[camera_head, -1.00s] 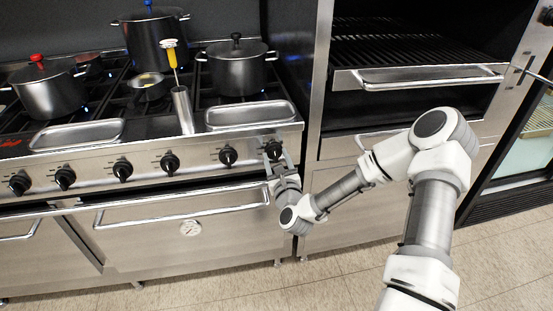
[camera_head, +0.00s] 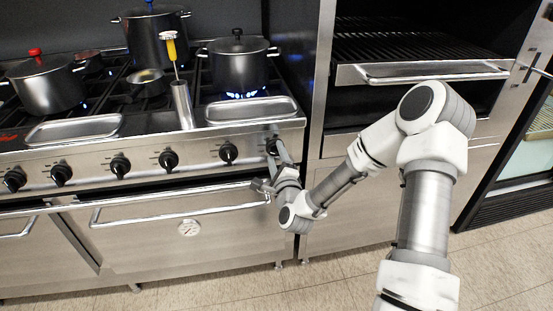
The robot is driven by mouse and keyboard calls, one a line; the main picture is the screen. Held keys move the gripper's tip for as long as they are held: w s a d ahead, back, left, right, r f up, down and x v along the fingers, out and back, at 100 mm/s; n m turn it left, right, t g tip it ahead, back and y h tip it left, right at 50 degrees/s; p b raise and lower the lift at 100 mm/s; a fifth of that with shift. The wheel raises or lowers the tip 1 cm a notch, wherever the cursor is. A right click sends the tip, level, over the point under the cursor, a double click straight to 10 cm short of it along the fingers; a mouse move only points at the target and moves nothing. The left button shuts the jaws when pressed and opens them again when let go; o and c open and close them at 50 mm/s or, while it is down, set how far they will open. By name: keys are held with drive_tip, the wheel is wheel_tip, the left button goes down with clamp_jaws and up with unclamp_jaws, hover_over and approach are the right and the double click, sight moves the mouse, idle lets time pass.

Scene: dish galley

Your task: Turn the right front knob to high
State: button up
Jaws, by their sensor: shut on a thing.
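The rightmost knob (camera_head: 272,147) is black and sits at the right end of the stove's front panel. My gripper (camera_head: 275,153) is shut on it, and its fingers hide part of the knob. The knob's exact pointer angle is hard to read behind the fingers.
More black knobs run left along the panel, such as this knob (camera_head: 168,160). The oven handle (camera_head: 180,206) crosses below the knobs, close under my gripper. A steel canister (camera_head: 183,105) with a yellow-handled tool (camera_head: 169,47) stands between metal trays (camera_head: 252,110). The floor in front is clear.

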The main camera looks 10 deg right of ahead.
drive_tip(key=n+b, duration=0.2)
drive_tip(key=n, duration=0.1)
drive_tip(key=n+b, duration=0.1)
drive_tip(key=n, duration=0.1)
drive_tip(key=shift+f, duration=0.3)
drive_tip(key=shift+n+b, duration=0.9)
drive_tip(key=shift+n, duration=0.7)
drive_tip(key=shift+r, duration=0.1)
drive_tip(key=o, duration=1.3)
drive_tip(key=shift+o, duration=0.2)
drive_tip(key=shift+s, duration=0.15)
